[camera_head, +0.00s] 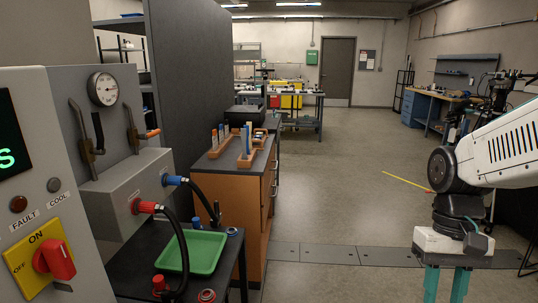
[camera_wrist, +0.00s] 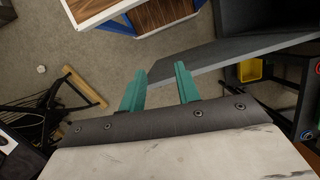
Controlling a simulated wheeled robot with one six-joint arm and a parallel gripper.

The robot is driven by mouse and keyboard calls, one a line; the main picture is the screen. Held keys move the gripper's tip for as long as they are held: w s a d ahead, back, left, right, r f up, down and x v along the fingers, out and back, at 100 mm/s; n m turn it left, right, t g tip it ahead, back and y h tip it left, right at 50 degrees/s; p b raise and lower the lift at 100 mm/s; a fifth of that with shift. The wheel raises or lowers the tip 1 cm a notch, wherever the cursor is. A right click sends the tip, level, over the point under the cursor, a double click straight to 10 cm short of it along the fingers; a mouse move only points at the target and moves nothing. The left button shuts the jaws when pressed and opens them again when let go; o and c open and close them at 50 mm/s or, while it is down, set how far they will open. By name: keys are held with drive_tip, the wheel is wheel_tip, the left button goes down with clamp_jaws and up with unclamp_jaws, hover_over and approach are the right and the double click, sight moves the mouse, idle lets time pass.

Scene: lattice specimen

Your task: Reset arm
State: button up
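My arm comes in from the right of the head view, with a white link and a dark joint above my gripper (camera_head: 446,284). The gripper points down over open floor, and its two teal fingers run off the bottom edge of the picture. In the wrist view my gripper (camera_wrist: 160,88) shows both teal fingers well apart, with nothing between them. It is open and touches nothing that I can see.
A grey machine with a red switch (camera_head: 54,259) stands at left. Beside it a dark table bears a green tray (camera_head: 192,251). An orange cabinet (camera_head: 230,207) stands behind. The floor (camera_head: 340,205) in the middle is clear. A blue-legged workbench (camera_head: 432,106) stands far right.

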drive_tip(key=s+a+r+n+t, duration=0.1)
drive_tip(key=s+a+r+t, duration=0.2)
drive_tip(key=s+r+t, duration=0.2)
drive_tip(key=shift+s+r+n+h, duration=0.3)
drive_tip(key=shift+s+r, duration=0.1)
drive_tip(key=shift+s, duration=1.15)
